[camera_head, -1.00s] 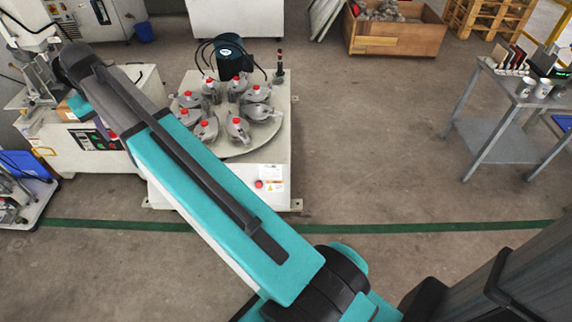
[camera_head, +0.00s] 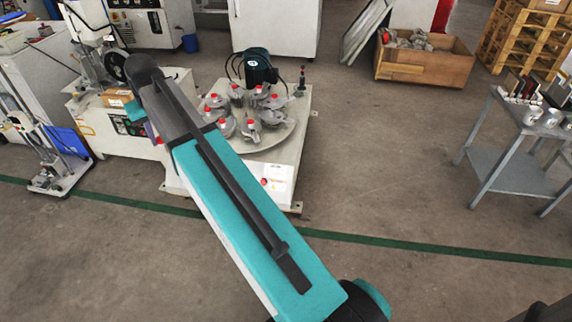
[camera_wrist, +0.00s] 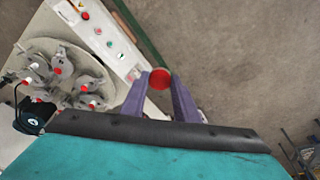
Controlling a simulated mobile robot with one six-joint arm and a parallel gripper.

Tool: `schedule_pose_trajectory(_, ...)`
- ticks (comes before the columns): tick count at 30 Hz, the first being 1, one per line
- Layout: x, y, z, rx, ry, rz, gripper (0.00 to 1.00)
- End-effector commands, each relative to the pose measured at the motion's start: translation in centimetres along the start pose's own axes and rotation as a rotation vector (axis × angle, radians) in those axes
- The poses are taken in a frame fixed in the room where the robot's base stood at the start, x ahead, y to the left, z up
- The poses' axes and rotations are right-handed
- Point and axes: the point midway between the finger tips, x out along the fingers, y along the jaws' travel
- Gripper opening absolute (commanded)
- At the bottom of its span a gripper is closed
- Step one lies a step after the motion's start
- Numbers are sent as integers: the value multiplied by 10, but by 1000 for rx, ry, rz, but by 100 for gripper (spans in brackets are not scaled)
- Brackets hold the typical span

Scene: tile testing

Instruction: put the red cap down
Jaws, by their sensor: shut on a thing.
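In the wrist view my gripper (camera_wrist: 161,88) has its two purple fingers closed on the red cap (camera_wrist: 160,79), which sits between the fingertips. Beyond the cap are the edge of a white machine and bare floor. In the head view my arm hides most of the gripper; a bit of purple and a small red spot (camera_head: 160,141) show beside the arm's far end, probably a finger and the cap.
Several grey metal pots with red tops stand on a round table (camera_head: 277,131) on a white machine base. It also shows in the wrist view (camera_wrist: 50,55). A wooden crate (camera_head: 425,66), pallets and a metal table (camera_head: 512,170) are at the right. The floor between is clear.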

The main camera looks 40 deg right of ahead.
Motion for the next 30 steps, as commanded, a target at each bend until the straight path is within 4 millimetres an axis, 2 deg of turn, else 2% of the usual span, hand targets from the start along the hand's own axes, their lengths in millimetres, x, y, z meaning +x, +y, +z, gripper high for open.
schedule_pose_trajectory(20,0,-12,0,-13,0,-4,7)
schedule_pose_trajectory(30,0,-29,0,-35,0,-10,7)
